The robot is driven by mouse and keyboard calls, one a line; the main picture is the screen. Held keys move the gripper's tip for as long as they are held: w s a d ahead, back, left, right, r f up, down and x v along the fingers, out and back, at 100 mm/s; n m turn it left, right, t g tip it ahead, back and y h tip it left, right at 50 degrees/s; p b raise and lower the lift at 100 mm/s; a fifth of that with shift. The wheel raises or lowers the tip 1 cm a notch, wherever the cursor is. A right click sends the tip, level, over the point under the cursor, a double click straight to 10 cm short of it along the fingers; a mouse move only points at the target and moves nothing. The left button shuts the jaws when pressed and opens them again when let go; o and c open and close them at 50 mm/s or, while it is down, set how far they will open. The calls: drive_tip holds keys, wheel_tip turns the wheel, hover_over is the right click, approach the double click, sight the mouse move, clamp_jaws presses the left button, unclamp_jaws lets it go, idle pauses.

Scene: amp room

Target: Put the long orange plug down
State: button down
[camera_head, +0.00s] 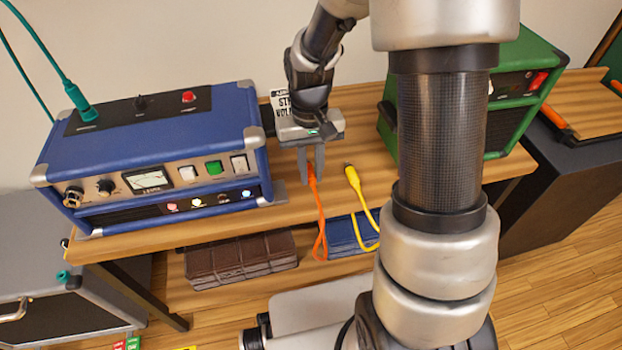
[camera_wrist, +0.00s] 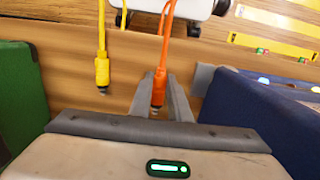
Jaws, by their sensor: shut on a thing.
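The long orange plug (camera_wrist: 159,88) is between the two fingers of my gripper (camera_wrist: 160,105) in the wrist view, with its metal tip toward the gripper's palm. In the head view the orange plug (camera_head: 312,178) shows at the fingertips of my gripper (camera_head: 311,172), which points down over the wooden bench. Its orange cable hangs over the bench's front edge. The gripper is shut on the plug. I cannot tell whether the plug touches the bench top.
A blue amp (camera_head: 150,150) stands left of the gripper and a green amp (camera_head: 505,100) right. A yellow plug (camera_head: 352,176) is close by on the right. Bare bench top (camera_head: 365,135) shows between the amps. A brown case (camera_head: 240,260) and a blue item (camera_head: 347,236) sit below.

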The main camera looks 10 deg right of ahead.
sight(311, 175)
drive_tip(key=shift+f+b, duration=0.3)
drive_tip(key=shift+f, duration=1.1)
drive_tip(key=shift+f, duration=0.15)
drive_tip(key=c, duration=1.7)
unclamp_jaws()
drive_tip(key=shift+o, duration=0.2)
